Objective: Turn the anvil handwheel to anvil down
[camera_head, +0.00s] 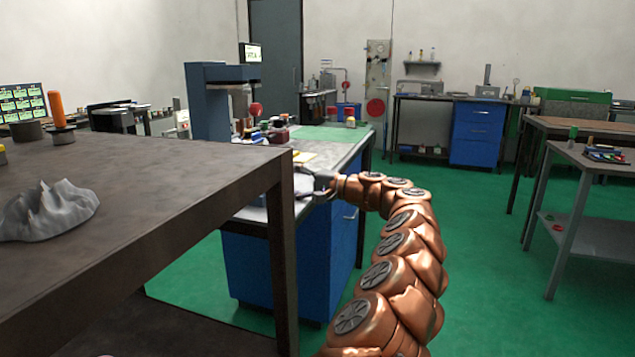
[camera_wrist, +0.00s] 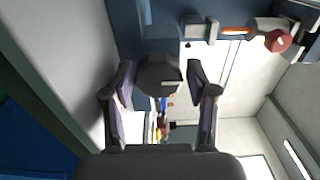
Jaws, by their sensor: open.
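A blue column machine (camera_head: 208,105) with a small screen stands on the far bench in the head view. A red round knob (camera_head: 256,109) shows at its right side. In the wrist view my gripper (camera_wrist: 161,78) is open, one finger on each side of a dark grey faceted round part (camera_wrist: 160,77). I cannot tell whether the fingers touch it or whether it is the anvil handwheel. A red knob on a lever (camera_wrist: 278,41) is at the upper right of the wrist view.
A dark near table (camera_head: 180,180) fills the left, bearing a grey rock-like lump (camera_head: 50,210) and an orange-handled tool (camera_head: 57,105). The bench (camera_head: 340,152) has blue drawers below and several small items on top.

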